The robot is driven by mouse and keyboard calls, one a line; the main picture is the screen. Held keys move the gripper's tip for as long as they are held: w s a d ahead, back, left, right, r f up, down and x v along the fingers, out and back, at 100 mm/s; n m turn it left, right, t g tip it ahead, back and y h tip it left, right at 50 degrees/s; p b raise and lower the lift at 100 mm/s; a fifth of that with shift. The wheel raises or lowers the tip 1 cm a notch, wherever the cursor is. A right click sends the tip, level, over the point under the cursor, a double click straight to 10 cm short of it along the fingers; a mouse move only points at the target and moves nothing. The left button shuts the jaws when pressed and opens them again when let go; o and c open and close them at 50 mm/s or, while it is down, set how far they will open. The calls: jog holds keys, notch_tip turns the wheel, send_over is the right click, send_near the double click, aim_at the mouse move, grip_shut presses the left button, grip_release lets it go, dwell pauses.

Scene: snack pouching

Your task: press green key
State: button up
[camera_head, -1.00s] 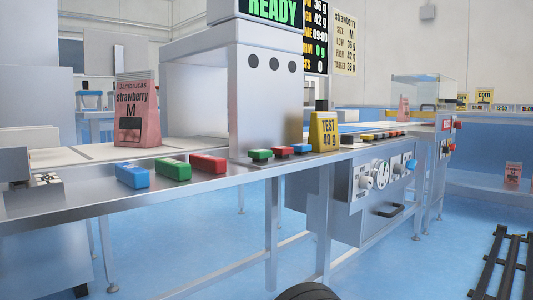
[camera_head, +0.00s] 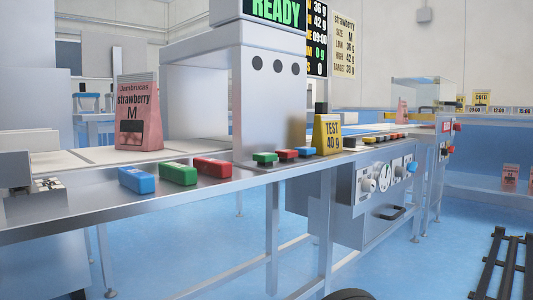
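A small green key (camera_head: 264,158) on a dark base sits at the foot of the white machine (camera_head: 262,110), on the front of the steel bench. A red key (camera_head: 286,154) and a blue key (camera_head: 305,151) stand in a row to its right. A larger green block (camera_head: 178,174) lies farther left on the bench, between a blue block (camera_head: 137,180) and a red block (camera_head: 212,168). My gripper is not in view, and nothing is seen touching the keys.
A yellow "TEST 40 g" pouch (camera_head: 327,136) stands right of the keys. A pink strawberry pouch (camera_head: 139,115) stands on the pale belt behind the blocks. The screen (camera_head: 275,10) reads READY. The bench's front edge (camera_head: 130,212) is clear. A dark rounded part shows at the bottom edge.

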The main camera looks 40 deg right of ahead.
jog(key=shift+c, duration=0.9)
